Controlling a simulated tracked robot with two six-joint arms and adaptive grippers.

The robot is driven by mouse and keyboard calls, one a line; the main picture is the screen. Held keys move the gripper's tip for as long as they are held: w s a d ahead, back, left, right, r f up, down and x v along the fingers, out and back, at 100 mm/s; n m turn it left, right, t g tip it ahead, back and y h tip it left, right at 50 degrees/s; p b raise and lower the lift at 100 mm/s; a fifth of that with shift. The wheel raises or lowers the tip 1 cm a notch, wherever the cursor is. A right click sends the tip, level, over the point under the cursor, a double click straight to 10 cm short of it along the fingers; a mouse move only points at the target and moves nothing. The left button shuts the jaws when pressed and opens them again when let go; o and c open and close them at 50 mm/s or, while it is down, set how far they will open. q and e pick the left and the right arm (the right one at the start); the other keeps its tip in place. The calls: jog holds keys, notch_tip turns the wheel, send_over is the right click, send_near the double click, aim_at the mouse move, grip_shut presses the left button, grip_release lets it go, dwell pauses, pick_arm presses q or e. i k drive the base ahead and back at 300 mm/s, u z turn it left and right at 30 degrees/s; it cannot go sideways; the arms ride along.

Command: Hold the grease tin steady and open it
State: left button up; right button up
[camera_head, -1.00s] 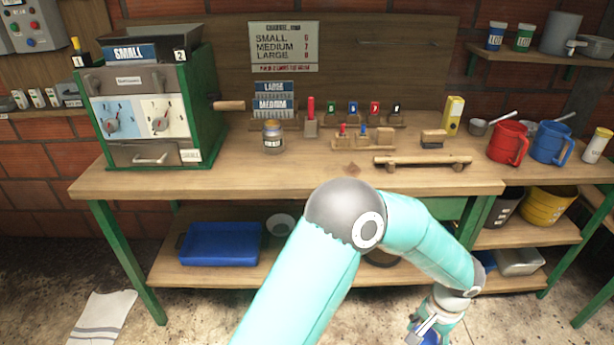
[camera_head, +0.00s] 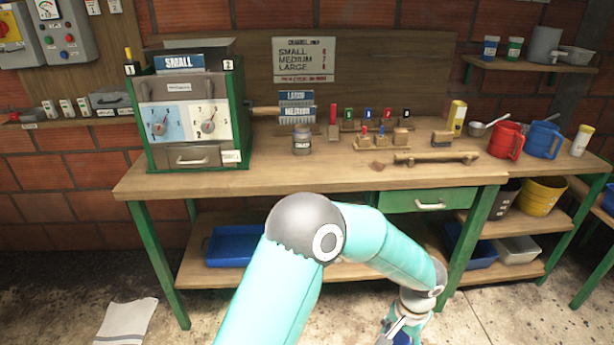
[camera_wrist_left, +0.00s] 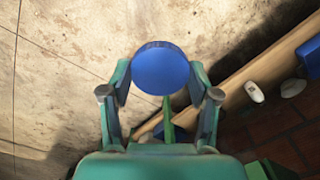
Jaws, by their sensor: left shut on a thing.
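My left gripper (camera_wrist_left: 160,76) is shut on a round blue tin, which I take to be the grease tin (camera_wrist_left: 161,66). Its flat blue face shows between the two fingers in the left wrist view, above the floor. I cannot tell the lid from the body there. In the head view my left gripper (camera_head: 398,337) is low at the bottom edge, in front of the workbench, partly cut off by the frame. My right gripper is in neither view.
The wooden workbench (camera_head: 340,178) stands ahead, with a green-sided machine (camera_head: 190,110) at its left end. A small labelled jar (camera_head: 302,140), a wooden bar (camera_head: 436,158) and red and blue mugs (camera_head: 507,140) stand on it. A cloth (camera_head: 126,320) lies on the floor.

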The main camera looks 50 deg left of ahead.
aim_at(302, 134)
jog(key=z, duration=1.85)
jog(key=i, duration=0.1)
jog(key=u, duration=3.15)
jog(key=i, duration=1)
jog(key=z, duration=0.05)
